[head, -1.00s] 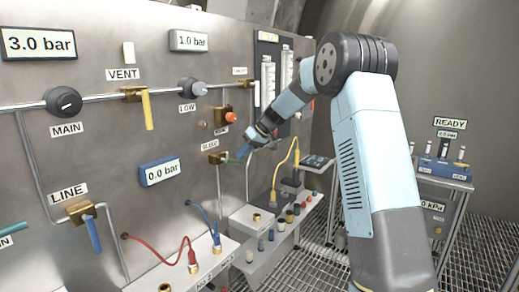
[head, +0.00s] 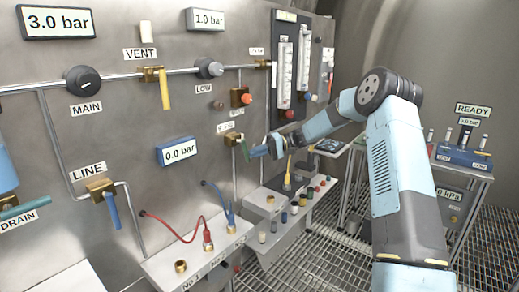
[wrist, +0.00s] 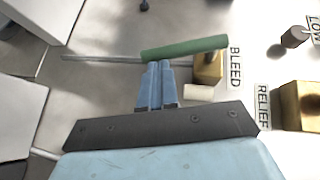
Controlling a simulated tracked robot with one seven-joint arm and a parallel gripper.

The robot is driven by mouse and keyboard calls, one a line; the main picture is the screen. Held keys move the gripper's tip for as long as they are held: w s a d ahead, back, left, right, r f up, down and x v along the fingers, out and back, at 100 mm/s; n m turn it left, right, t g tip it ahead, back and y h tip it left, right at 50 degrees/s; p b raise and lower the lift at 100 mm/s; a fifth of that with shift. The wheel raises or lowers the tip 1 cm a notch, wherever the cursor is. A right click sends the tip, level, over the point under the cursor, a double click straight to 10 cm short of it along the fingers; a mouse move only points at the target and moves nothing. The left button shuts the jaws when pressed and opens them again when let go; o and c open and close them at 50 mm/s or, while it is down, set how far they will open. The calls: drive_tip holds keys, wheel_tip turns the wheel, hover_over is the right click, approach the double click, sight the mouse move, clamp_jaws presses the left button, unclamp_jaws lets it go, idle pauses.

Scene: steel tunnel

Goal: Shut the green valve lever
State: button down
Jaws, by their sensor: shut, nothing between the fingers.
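The green lever (head: 244,150) of the brass BLEED valve (head: 232,139) is on the steel panel, right of the 0.0 bar display. It points down from the valve. In the wrist view the lever (wrist: 185,47) lies lengthwise, in line with the pipe, its end over the brass body (wrist: 208,67). My gripper (head: 262,151) is right beside the lever. In the wrist view my gripper's fingers (wrist: 156,66) are shut together with nothing between them, their tips at the lever's side; I cannot tell whether they touch it.
A red-orange knob (head: 246,99) on a brass fitting is above the BLEED valve. A yellow VENT lever (head: 165,90), blue LINE lever (head: 112,210) and teal DRAIN lever (head: 20,211) are further left. Below are a shelf with sockets (head: 190,262) and red and blue hoses.

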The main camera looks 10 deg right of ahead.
drive_tip(key=shift+s+a+f+m+g+y, duration=0.15)
drive_tip(key=shift+s+a+f+m+y, duration=0.25)
drive_tip(key=shift+y, duration=0.25)
drive_tip(key=shift+s+a+f+m+g+y, duration=0.2)
drive_tip(key=shift+s+f+m+y, duration=0.1)
drive_tip(key=shift+m+y, duration=0.3)
drive_tip(key=shift+a, duration=0.1)
drive_tip(key=w+v, duration=0.3)
drive_tip(key=v, duration=1)
drive_tip(key=shift+a, duration=0.25)
